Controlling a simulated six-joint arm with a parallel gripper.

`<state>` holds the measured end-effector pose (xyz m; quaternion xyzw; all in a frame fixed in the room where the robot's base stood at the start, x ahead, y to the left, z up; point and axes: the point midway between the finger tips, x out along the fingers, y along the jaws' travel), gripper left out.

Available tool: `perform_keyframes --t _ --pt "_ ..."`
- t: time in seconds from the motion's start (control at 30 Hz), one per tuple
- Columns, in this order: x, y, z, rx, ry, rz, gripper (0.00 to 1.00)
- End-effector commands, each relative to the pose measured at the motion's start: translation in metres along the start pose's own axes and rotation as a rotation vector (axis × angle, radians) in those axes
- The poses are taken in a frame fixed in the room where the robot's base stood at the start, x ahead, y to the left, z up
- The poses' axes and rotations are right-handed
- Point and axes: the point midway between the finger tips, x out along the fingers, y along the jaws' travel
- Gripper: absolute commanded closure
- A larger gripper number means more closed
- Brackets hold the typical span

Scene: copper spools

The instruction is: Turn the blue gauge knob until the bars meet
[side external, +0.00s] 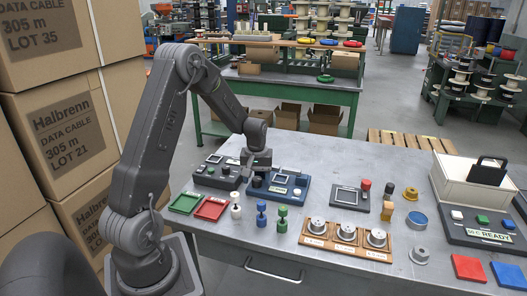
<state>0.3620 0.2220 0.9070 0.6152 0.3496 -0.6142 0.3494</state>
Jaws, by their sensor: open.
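A blue gauge box (295,191) lies on the metal bench in the side external view, with a small dark screen (281,178) on its top. A dark knob (257,182) shows at its left end, close under my gripper. My gripper (257,174) points down at this left end with its jaws open. The jaws are small in the picture, and I cannot tell whether they touch the knob or are around it. The bars on the screen are too small to read.
A dark gauge box (214,174) stands close at the left, and a grey one (349,199) at the right. Spools (262,214) and a wooden rack (343,246) stand in front. Green (185,202) and red (211,208) trays lie front left. A white bin (455,180) stands far right.

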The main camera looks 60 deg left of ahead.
Motion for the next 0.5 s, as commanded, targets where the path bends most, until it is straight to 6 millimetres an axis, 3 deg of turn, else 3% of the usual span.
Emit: perform_keyframes --t 0.5 --pt "-0.101 0.000 0.000 0.003 0.003 0.001 0.39"
